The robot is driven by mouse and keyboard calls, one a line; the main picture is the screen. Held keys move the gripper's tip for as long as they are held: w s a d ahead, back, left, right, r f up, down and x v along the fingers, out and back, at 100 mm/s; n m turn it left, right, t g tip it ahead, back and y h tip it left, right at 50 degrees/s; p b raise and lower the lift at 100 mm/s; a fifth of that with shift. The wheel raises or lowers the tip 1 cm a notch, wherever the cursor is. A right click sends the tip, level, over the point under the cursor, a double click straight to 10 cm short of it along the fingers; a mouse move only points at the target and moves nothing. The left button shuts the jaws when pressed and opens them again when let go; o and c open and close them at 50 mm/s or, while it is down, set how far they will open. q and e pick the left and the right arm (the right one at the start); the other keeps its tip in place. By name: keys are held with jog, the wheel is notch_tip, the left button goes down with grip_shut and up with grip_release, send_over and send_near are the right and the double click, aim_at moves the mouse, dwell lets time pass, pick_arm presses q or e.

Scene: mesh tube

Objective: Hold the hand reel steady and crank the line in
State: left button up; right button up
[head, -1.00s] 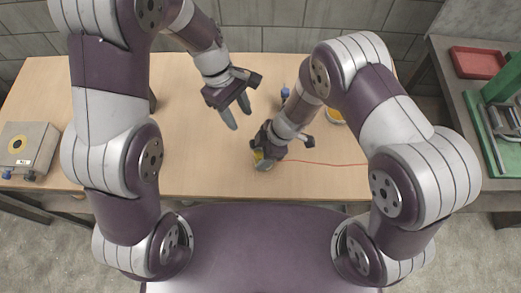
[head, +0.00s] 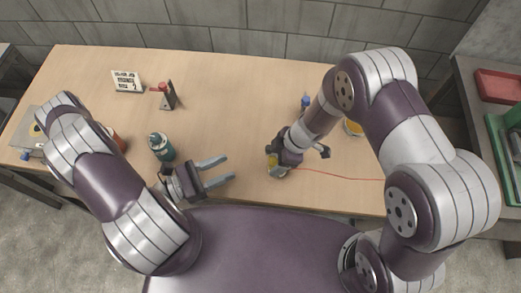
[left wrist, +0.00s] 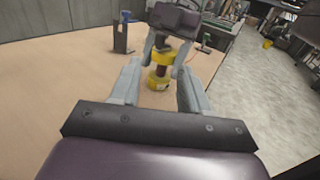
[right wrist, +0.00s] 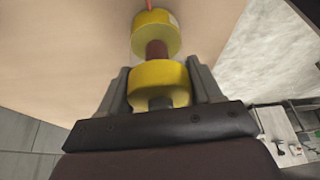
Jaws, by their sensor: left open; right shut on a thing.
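The hand reel, yellow with a dark red middle, shows in the head view (head: 271,160), mostly covered by my right gripper (head: 277,170). In the right wrist view its nearer yellow flange (right wrist: 158,82) sits between my right fingers, which are shut on it; the other yellow flange (right wrist: 156,35) is beyond. A red line (head: 335,178) runs from the reel to the right across the table. My left gripper (head: 231,169) is open and empty, left of the reel and apart from it. In the left wrist view the reel (left wrist: 160,64) appears beyond the open fingers. I cannot make out the crank.
A teal bottle (head: 160,147) stands just behind my left gripper, with a reddish object (head: 118,140) by my left arm. A small stand (head: 167,96) and a sign (head: 127,81) are at the back left.

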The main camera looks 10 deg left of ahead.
pick_arm(q)
jog(key=x, duration=1.1)
jog(key=shift+d, duration=0.3)
jog(key=shift+w, duration=0.15)
grip_shut()
